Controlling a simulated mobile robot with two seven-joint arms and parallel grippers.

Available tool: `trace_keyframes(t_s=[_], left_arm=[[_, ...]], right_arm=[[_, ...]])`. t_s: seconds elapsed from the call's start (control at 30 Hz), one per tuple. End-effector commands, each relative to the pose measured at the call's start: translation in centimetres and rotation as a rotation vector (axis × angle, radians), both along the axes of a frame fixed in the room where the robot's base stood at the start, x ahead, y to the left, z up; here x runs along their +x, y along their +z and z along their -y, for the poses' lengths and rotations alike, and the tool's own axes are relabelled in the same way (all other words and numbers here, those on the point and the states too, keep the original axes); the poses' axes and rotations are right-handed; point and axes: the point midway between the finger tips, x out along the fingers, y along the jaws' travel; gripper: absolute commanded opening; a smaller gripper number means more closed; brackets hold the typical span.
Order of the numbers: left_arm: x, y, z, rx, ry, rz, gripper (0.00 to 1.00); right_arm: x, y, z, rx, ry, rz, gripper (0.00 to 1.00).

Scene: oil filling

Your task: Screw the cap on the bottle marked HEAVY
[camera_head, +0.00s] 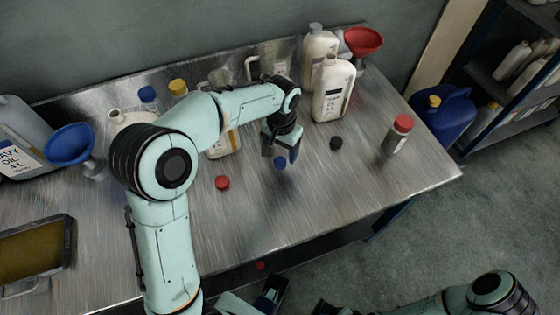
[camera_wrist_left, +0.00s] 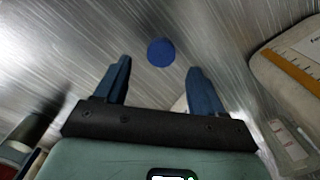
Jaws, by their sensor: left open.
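A grey container (camera_head: 22,122) at the far left bears a partly cut-off label ending in "AVY OIL 4 L"; its mouth is not clearly visible. A blue cap (camera_head: 280,162) lies on the metal table, apart from any bottle. My left gripper (camera_head: 282,152) is open just above it. In the left wrist view the blue cap (camera_wrist_left: 161,52) shows between and slightly beyond the tips of the open fingers (camera_wrist_left: 159,66). A red cap (camera_head: 222,183) and a black cap (camera_head: 336,143) also lie loose. My right gripper (camera_head: 268,292) is at the bottom edge, its jaws unclear.
Cream bottles (camera_head: 333,92) stand at the back, beside a red funnel (camera_head: 363,40). A red-capped bottle (camera_head: 398,134) stands at the right. A blue funnel (camera_head: 70,143) and a tray of oil (camera_head: 32,250) are at the left. The table's front right is clear.

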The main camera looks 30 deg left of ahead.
Motion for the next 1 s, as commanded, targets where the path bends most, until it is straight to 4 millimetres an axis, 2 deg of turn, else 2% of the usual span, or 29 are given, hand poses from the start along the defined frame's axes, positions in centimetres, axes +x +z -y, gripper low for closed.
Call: trace_keyframes(t_s=[0.1,0.23,0.63,0.67,0.8,0.83,1.0], left_arm=[[-0.2,-2.3,-0.1,0.000,0.001,-0.005,0.69],[-0.2,-3.7,-0.1,0.000,0.000,-0.004,0.69],[-0.1,-4.0,-0.1,0.000,0.000,-0.001,0.69],[-0.1,-4.0,-0.1,0.000,0.000,-0.001,0.63],[-0.1,-4.0,-0.1,0.000,0.000,-0.001,0.17],[-0.1,-4.0,-0.1,0.000,0.000,-0.001,0.11],[-0.1,-4.0,-0.1,0.000,0.000,-0.001,0.11]], right_arm=[[0.1,-0.3,0.0,-0.001,-0.001,0.004,0.80],[0.1,-0.5,0.0,0.000,-0.001,0.006,0.80],[0.2,-0.5,0.0,-0.001,-0.002,0.008,0.80],[0.2,-0.5,0.0,-0.001,-0.002,0.008,0.80],[0.2,-0.5,0.0,-0.001,-0.002,0.008,0.80],[0.2,-0.5,0.0,-0.001,-0.002,0.008,0.80],[0.2,-0.5,0.0,-0.001,-0.002,0.008,0.80]])
